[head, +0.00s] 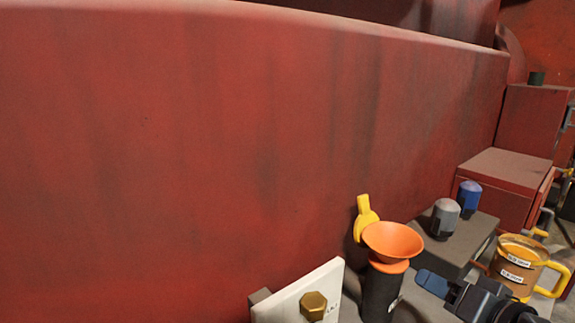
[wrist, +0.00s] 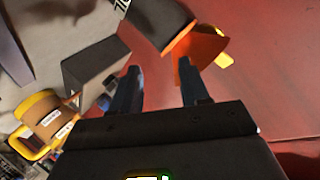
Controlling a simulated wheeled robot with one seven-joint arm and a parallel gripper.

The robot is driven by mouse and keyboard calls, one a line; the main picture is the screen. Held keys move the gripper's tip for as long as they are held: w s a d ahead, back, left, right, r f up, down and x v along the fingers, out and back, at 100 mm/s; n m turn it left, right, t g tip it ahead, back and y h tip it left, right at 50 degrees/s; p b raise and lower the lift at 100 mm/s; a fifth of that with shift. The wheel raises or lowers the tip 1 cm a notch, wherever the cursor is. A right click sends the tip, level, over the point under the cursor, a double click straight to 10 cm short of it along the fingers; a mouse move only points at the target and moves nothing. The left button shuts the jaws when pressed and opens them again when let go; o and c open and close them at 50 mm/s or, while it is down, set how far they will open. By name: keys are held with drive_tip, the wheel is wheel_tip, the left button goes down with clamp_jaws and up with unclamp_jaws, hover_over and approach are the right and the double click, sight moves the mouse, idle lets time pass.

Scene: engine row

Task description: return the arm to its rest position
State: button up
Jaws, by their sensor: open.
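My gripper (head: 452,294) is at the lower right of the head view, in front of and to the right of an orange funnel (head: 393,240) on a black cylinder (head: 381,292). In the wrist view its two dark fingers (wrist: 159,70) stand apart, with nothing visible between them. The funnel (wrist: 205,46) and black cylinder (wrist: 157,22) show beyond the fingertips there. I cannot tell the exact gap between the gripper and the cylinder. Most of my arm is out of view.
An orange-brown mug-like container (head: 517,262) with a yellow handle stands to the right of the gripper. A grey knob (head: 444,218) and a blue knob (head: 468,196) sit on a grey block. A white plate with a brass bolt (head: 313,305) is at the front. A red wall (head: 220,130) fills the left.

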drive_tip(key=s+a+f+h, duration=0.1)
drive_tip(key=s+f, duration=0.2)
drive_tip(key=s, duration=0.3)
drive_tip(key=s+a+f+h, duration=0.1)
drive_tip(key=s+f, duration=0.3)
drive_tip(key=s, duration=0.3)
drive_tip(key=s+a+f+h, duration=0.1)
drive_tip(key=s+f, duration=0.2)
drive_tip(key=s, duration=0.3)
drive_tip(key=shift+s+a+f, duration=0.2)
drive_tip(key=shift+f, duration=0.1)
drive_tip(key=s+a+r+n, duration=0.1)
drive_tip(key=s+r+n, duration=0.1)
drive_tip(key=s, duration=0.8)
drive_tip(key=s+r+n+t, duration=0.1)
drive_tip(key=s+r, duration=0.3)
drive_tip(key=s, duration=0.6)
drive_tip(key=shift+s+a+r+n, duration=0.25)
drive_tip(key=shift+a+n, duration=0.1)
drive_tip(key=shift+n, duration=0.55)
